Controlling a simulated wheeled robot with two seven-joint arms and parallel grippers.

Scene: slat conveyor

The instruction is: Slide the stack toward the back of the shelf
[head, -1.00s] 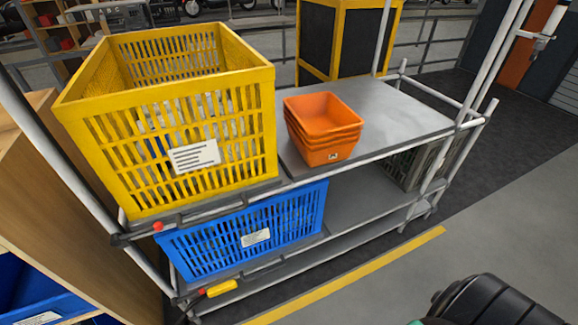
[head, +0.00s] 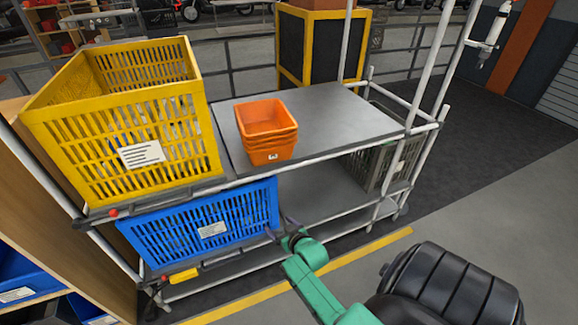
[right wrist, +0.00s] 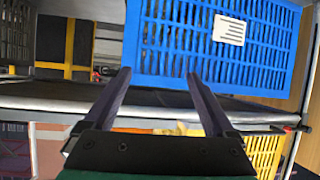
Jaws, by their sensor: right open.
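A stack of orange bins (head: 268,133) stands upright near the front edge of the upper shelf (head: 335,118), just right of the yellow crate. My right gripper (head: 280,229) is open and empty, below the stack, in front of the lower level near the blue crate's right end. In the right wrist view its two fingers (right wrist: 158,82) stand apart with nothing between them, and the blue crate shows beyond them. The stack cannot be made out in the right wrist view. My left gripper is not in view.
The yellow crate (head: 130,150) fills the upper shelf's left side. The blue crate (head: 205,228) sits below it, and a grey crate (head: 390,160) is at the lower right. White posts (head: 430,70) frame the rack. The upper shelf is bare behind and right of the stack.

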